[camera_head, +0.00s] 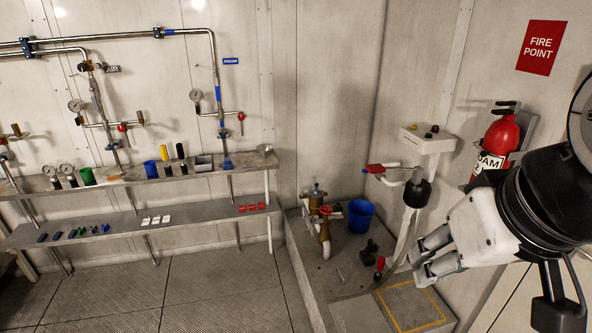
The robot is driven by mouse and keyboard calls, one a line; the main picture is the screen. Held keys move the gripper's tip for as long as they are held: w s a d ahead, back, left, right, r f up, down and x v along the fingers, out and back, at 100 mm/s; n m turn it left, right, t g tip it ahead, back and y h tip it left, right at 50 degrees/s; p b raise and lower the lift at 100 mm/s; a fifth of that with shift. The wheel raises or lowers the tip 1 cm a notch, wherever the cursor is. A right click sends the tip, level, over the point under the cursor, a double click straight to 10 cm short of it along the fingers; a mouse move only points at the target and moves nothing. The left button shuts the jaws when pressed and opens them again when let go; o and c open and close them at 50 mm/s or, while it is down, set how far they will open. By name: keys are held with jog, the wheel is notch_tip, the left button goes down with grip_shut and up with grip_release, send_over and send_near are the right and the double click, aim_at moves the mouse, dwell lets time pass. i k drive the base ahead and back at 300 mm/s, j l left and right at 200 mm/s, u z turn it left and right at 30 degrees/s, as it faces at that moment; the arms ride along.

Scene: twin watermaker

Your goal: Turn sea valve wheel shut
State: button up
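A brass valve (325,232) with a small red wheel (326,210) on top stands upright on the grey bench at the middle right. It may be the sea valve; no label on it is legible. My gripper (416,266) reaches in from the right, with its fingers pointing left and down. Its two fingers are apart with a gap between them, and nothing shows in the gap. In the picture it is well to the right of the red wheel and does not touch it.
A blue bucket (361,216) stands just right of the valve. A dark fitting (369,252) and a red-handled item (379,264) lie nearer. A yellow-outlined square (412,306) marks the bench below my gripper.

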aim_at(327, 212)
jog(key=i+j+u, duration=0.6)
jog(key=i+u, duration=0.25)
jog(key=i+j+u, duration=0.15)
jog(key=i, duration=0.6)
jog(key=i+j+z, duration=0.1)
jog(key=i+z, duration=0.25)
jog(key=z, duration=0.15)
jog(key=i+j+z, duration=0.2)
jog(key=z, duration=0.25)
jog(key=i+j+z, duration=0.6)
jog(key=j+z, duration=0.2)
jog(key=z, duration=0.15)
